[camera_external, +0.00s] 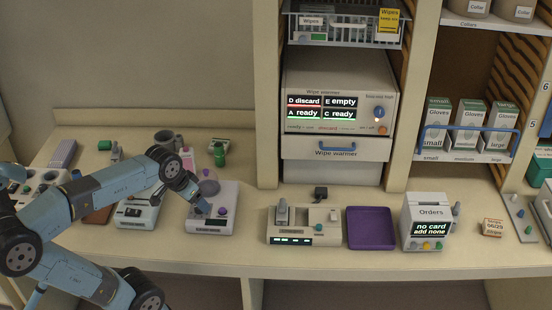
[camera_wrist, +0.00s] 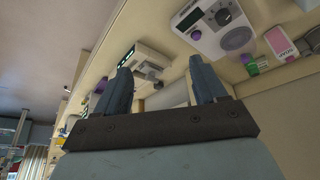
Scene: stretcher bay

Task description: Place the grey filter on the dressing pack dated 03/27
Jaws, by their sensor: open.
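My gripper (camera_external: 194,201) is at the end of my blue arm, low over the left part of the counter, by a white device with a round top (camera_external: 212,222). In the wrist view my gripper (camera_wrist: 165,72) has its two dark fingers apart, with nothing held between them. I cannot pick out a grey filter for certain in either view. A small orange and white box (camera_external: 492,227) lies at the right of the counter; its printed date looks like 06/29. I see no pack that reads 03/27. My arm hides part of the counter's left side.
A purple tray (camera_external: 371,228) lies empty between a white device with a grey knob (camera_external: 290,238) and the Orders box (camera_external: 427,222). A wipe warmer (camera_external: 338,95) stands behind. A green bottle (camera_external: 220,155) and a dark mug (camera_external: 165,139) stand at back left.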

